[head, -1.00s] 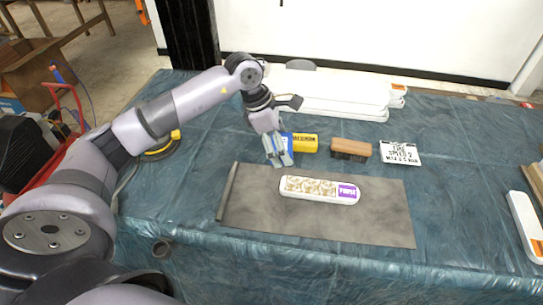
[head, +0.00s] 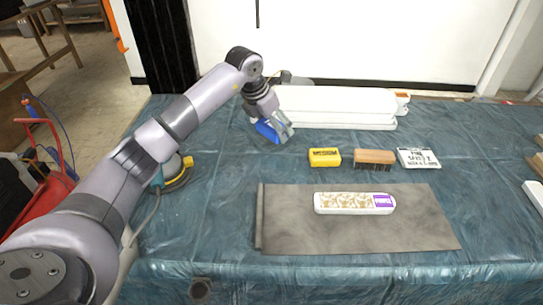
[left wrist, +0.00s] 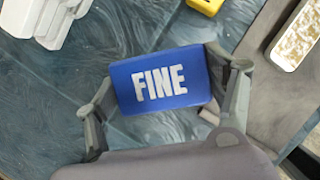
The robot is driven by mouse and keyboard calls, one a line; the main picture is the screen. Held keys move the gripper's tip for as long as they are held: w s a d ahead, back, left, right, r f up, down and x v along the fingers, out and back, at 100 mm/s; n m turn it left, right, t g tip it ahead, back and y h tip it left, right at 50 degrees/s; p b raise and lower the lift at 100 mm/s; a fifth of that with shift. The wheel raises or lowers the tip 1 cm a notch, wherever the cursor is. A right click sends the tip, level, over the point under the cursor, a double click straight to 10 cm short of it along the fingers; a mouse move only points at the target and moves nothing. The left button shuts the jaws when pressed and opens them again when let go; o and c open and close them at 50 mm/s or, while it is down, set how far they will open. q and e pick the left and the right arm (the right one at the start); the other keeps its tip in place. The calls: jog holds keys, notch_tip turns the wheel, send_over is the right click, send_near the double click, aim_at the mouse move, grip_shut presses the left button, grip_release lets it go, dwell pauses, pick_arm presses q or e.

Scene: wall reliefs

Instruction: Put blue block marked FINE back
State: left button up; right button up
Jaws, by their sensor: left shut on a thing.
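The blue block marked FINE (left wrist: 160,80) is held between the two fingers of my left gripper (left wrist: 165,95) in the left wrist view, its white lettering facing the camera. In the head view the blue block (head: 267,130) shows at the fingertips of my left gripper (head: 277,128), held above the covered table left of the yellow block. The yellow block (head: 324,157) marked MEDIUM lies on the table, apart from the gripper. My right gripper does not show.
A wooden brush (head: 374,157) and a white lettered card (head: 419,158) lie right of the yellow block. A grey mat (head: 300,230) bears a white relief piece with a purple label (head: 354,203). White boards (head: 335,100) are stacked behind.

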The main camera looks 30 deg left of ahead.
pick_arm(q)
send_over(275, 162)
jog(key=s, duration=0.1)
jog(key=f, duration=0.6)
jog(key=shift+s+a+f, duration=0.1)
jog(key=shift+a+f, duration=0.1)
jog(key=shift+f, duration=0.75)
notch_tip(275, 162, down, 3)
jog(key=shift+f+p, duration=0.2)
jog(key=shift+p, duration=0.15)
jog(key=shift+f, duration=0.1)
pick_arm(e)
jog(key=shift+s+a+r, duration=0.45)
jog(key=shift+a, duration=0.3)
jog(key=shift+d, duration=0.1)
pick_arm(q)
jog(key=shift+f, duration=0.1)
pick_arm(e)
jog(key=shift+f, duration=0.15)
pick_arm(q)
jog(key=o, duration=1.1)
